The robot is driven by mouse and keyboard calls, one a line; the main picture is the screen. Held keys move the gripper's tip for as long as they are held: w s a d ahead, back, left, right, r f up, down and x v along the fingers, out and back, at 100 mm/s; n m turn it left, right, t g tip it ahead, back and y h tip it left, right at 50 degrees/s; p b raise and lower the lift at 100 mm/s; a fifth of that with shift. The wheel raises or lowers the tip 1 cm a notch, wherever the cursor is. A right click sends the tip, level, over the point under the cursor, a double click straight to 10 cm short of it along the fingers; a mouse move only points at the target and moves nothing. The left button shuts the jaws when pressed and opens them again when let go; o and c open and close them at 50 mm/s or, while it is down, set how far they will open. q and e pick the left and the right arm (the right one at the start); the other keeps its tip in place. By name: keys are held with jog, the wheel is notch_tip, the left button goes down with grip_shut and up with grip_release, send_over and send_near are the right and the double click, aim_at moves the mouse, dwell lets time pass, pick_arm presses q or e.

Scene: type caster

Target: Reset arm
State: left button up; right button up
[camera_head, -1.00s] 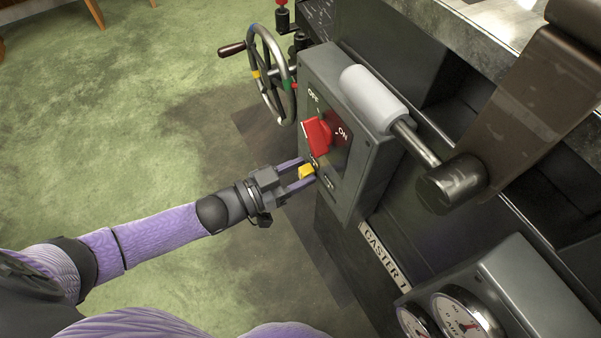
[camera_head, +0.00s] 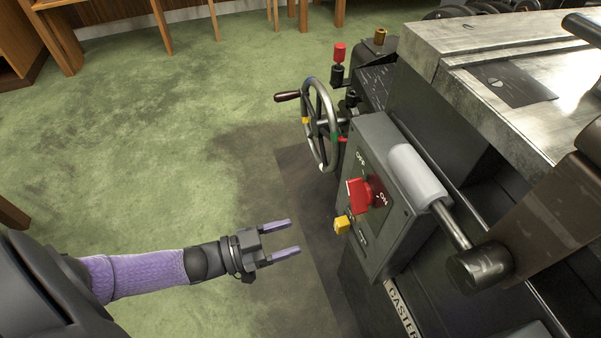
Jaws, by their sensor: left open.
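My left arm (camera_head: 135,275) comes in from the left edge, wrapped in purple. My left gripper (camera_head: 287,239) is open and empty, its two purple fingers apart and pointing right. It hangs over the floor, to the left of the grey control box (camera_head: 392,150), with a gap between them. On the box are a red switch knob (camera_head: 360,194) between OFF and ON labels and a yellow knob (camera_head: 342,224) below it. My right gripper is not in view.
A handwheel (camera_head: 320,125) with a dark handle sticks out behind the box. A grey roller handle (camera_head: 417,174) and a brown lever arm (camera_head: 540,215) stand right of it. The caster machine (camera_head: 470,60) fills the right side. Green floor (camera_head: 170,130) is open at left; wooden furniture (camera_head: 30,40) stands far back.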

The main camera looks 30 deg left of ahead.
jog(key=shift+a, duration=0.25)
